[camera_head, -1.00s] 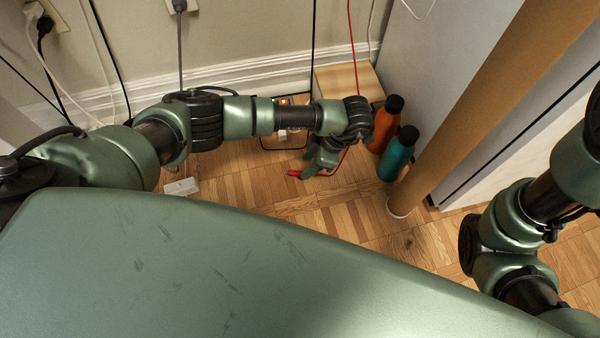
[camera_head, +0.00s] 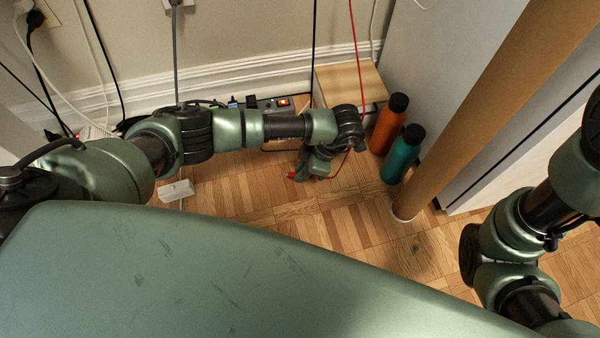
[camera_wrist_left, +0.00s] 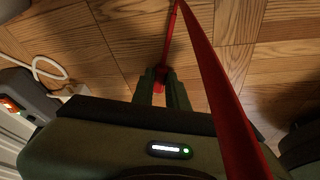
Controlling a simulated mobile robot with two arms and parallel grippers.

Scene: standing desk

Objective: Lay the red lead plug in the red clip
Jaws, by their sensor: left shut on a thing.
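The red lead plug (camera_wrist_left: 159,74) is between the fingertips of my left gripper (camera_wrist_left: 160,88) in the left wrist view. The gripper is shut on it. In the head view my left gripper (camera_head: 298,174) hangs low over the wood floor, with a bit of the red plug (camera_head: 291,176) showing at its tip. The red lead (camera_head: 356,60) comes down from the top, passes my wrist and crosses the left wrist view as a broad band (camera_wrist_left: 215,75). I cannot make out the red clip in either view. My right arm shows at the right edge; its gripper is out of view.
A power strip (camera_head: 262,104) with a lit red switch lies along the wall behind my left arm. An orange bottle (camera_head: 388,126) and a teal bottle (camera_head: 402,157) stand right of my wrist, by a brown column (camera_head: 440,140). A white block (camera_head: 176,191) lies on the floor at left.

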